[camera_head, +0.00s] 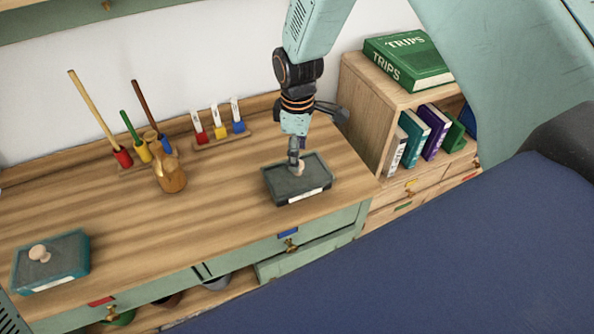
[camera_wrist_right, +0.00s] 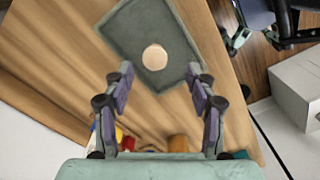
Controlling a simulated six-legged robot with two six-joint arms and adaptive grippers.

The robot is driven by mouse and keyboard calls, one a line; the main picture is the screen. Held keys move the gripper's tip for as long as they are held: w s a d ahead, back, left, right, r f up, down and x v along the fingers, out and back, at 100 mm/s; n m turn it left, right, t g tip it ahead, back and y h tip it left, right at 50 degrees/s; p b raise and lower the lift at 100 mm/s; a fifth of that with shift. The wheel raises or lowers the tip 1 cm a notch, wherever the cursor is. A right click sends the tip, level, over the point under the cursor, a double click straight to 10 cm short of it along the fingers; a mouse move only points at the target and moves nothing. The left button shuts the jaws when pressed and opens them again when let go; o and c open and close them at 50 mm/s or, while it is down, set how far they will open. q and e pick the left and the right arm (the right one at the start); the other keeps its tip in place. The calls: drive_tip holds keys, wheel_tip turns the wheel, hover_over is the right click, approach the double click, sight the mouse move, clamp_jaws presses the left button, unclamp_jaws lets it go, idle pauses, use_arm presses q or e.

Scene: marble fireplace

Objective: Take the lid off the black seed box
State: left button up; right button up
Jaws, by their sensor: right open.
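The black seed box (camera_head: 271,189) stands on the wooden desk top, with a white label on its front. Its dark grey lid (camera_head: 317,170) is on it, with a pale round knob (camera_head: 299,170) in the middle. My right gripper (camera_head: 296,160) points down just over the knob and partly covers it. In the right wrist view the lid (camera_wrist_right: 135,35) and knob (camera_wrist_right: 154,57) show just beyond the open fingers (camera_wrist_right: 160,76). The fingers are spread wide, and I see no contact with the knob. My left gripper is not in view.
A teal box (camera_head: 60,268) with a knobbed lid stands at the left. A wooden jug (camera_head: 170,178), a holder with coloured cups and sticks, and a rack of white-topped pieces (camera_head: 220,131) line the back. A bookshelf (camera_head: 362,110) stands close at the right. The middle desk top is clear.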

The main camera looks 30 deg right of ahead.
drive_tip(key=f, duration=0.3)
drive_tip(key=w+f, duration=0.1)
drive_tip(key=shift+d+f, duration=0.35)
drive_tip(key=shift+d, duration=0.05)
drive_tip(key=shift+s+a+f, duration=0.1)
drive_tip(key=shift+s+f, duration=0.15)
drive_tip(key=shift+f, duration=0.05)
drive_tip(key=shift+s+a, duration=0.15)
drive_tip(key=shift+s, duration=0.2)
drive_tip(key=shift+w+f, duration=0.2)
drive_tip(key=shift+w, duration=0.1)
drive_tip(key=shift+w+d+f, duration=0.15)
drive_tip(key=shift+w+d, duration=0.05)
drive_tip(key=shift+c, duration=0.7)
drive_tip(key=shift+s+a+r, duration=0.15)
drive_tip(key=shift+s+r, duration=0.1)
drive_tip(key=shift+s, duration=0.1)
drive_tip(key=c, duration=0.6)
drive_tip(key=shift+w+f, duration=0.1)
drive_tip(key=shift+w, duration=0.05)
drive_tip(key=c, duration=0.3)
clamp_jaws()
